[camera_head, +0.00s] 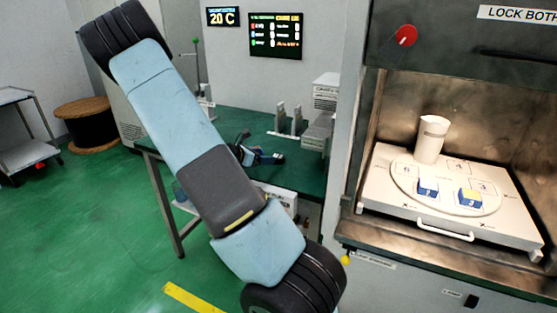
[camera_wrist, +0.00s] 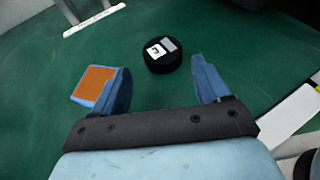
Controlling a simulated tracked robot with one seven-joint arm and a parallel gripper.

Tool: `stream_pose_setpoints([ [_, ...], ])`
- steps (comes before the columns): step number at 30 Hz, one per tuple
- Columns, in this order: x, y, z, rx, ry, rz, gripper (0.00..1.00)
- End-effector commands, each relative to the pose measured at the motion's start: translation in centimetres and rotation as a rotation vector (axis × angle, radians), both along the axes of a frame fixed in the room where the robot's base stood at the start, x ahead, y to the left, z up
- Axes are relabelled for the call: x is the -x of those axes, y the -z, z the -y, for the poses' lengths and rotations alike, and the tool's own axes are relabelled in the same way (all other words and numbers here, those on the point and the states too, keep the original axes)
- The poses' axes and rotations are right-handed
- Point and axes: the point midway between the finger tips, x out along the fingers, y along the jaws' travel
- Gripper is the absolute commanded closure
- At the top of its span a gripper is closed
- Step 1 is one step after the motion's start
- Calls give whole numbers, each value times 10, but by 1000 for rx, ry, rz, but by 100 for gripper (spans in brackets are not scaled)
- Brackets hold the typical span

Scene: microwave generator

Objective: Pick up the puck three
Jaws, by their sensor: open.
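In the wrist view, a round black puck (camera_wrist: 165,63) lies on the green table top. It has a white label with a dark mark that looks like a 3, and a grey patch beside it. My gripper (camera_wrist: 160,69) is open, with its blue fingers apart and nothing held between them. The puck appears between and just beyond the fingertips, apart from both. In the head view, my arm crosses in front of the green table and hides part of it. Small dark and blue shapes show on the table beside the arm, too small to tell apart.
An orange-topped block (camera_wrist: 95,84) with blue edges sits close beside the left finger. A white stand (camera_wrist: 95,20) is at the upper left.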

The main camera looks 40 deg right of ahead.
Motion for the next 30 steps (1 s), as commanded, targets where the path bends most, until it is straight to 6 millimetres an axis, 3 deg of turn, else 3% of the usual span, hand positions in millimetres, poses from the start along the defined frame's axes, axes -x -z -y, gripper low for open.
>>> stream_pose_setpoints([
  [11, 2, 10, 21, 0, 2, -1, 24],
  [21, 3, 27, 58, 0, 1, 1, 24],
  [28, 3, 27, 60, 0, 1, 2, 24],
  [30, 3, 27, 60, 0, 1, 2, 30],
])
